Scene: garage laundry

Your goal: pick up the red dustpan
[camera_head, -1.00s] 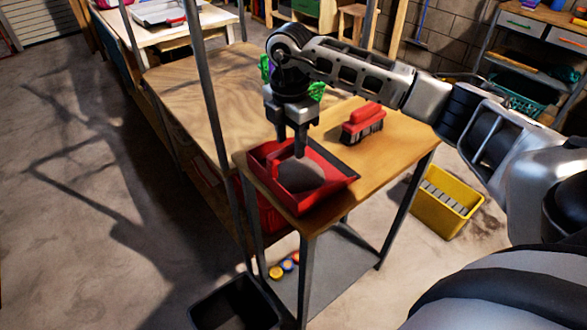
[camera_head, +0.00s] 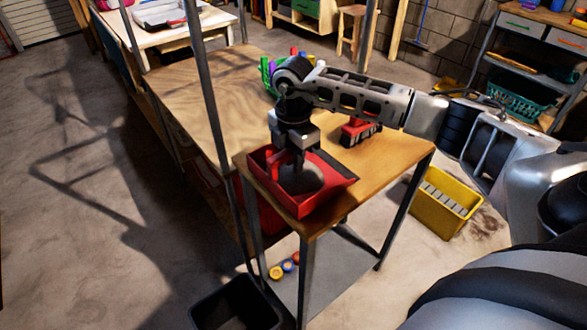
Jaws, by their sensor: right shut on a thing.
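The red dustpan (camera_head: 326,188) lies on the small wooden table (camera_head: 393,150), with its dark inner face up and its wide edge toward the right. My right gripper (camera_head: 290,172) reaches down into its left part and is shut on it, around the upright red part there. The exact grip is partly hidden by the fingers. My left gripper does not show.
A red brush (camera_head: 359,131) lies on the table just behind the dustpan, partly hidden by my arm. A larger wooden table (camera_head: 200,100) stands behind left. A yellow bucket (camera_head: 445,203) and a black bin (camera_head: 236,304) stand on the floor. A grey post (camera_head: 206,90) rises left of the dustpan.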

